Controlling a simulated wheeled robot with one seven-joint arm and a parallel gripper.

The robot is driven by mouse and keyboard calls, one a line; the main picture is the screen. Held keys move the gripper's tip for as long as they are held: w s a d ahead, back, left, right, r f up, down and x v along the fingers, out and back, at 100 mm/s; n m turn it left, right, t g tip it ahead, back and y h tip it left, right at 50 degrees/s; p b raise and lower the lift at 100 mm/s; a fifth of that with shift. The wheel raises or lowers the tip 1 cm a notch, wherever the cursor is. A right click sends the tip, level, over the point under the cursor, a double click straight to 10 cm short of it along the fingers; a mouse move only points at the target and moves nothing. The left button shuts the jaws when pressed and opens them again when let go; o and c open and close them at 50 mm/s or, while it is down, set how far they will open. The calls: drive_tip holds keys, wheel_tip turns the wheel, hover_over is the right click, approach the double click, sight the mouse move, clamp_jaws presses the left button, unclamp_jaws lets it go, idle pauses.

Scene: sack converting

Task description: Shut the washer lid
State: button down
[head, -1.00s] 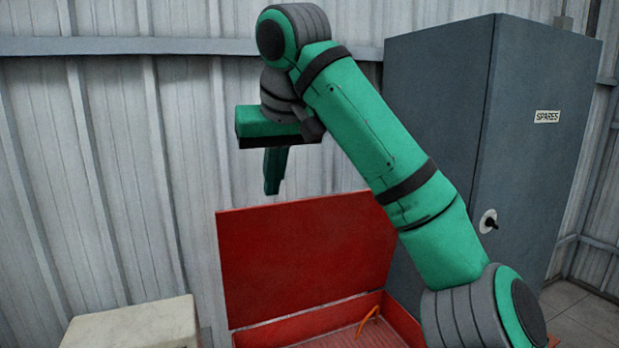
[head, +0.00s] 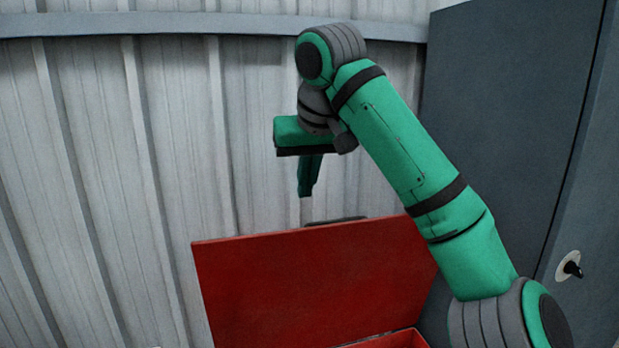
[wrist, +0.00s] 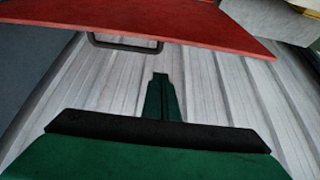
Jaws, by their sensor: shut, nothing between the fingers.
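The red washer lid (head: 310,285) stands raised and open, its broad face toward me in the head view. Below it, only a corner of the red box (head: 395,341) shows at the bottom edge. A dark handle (head: 335,220) peeks over the lid's top edge. In the wrist view the lid (wrist: 180,22) crosses the top, with the handle (wrist: 125,43) sticking out from its edge. My gripper (head: 306,193) is shut and empty, pointing down just above the lid's top edge in the picture. In the wrist view its fingertips (wrist: 160,76) are apart from the lid and handle.
A tall grey cabinet (head: 505,130) with a dark knob (head: 573,268) stands at the right. A corrugated wall (head: 180,150) with a horizontal rail (head: 150,25) is behind. A pale block (wrist: 272,22) shows at the wrist view's upper right.

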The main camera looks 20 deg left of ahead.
sight(308, 228)
drive_tip(key=x, duration=0.6)
drive_tip(key=shift+s+d, duration=0.1)
drive_tip(key=shift+d, duration=0.05)
drive_tip(key=shift+s+d+f, duration=0.15)
drive_tip(key=shift+s+d, duration=0.35)
drive_tip(key=shift+s, duration=0.35)
drive_tip(key=shift+s+d+f, duration=0.15)
drive_tip(key=shift+s+d, duration=0.35)
drive_tip(key=shift+s, duration=0.3)
drive_tip(key=shift+w, duration=0.1)
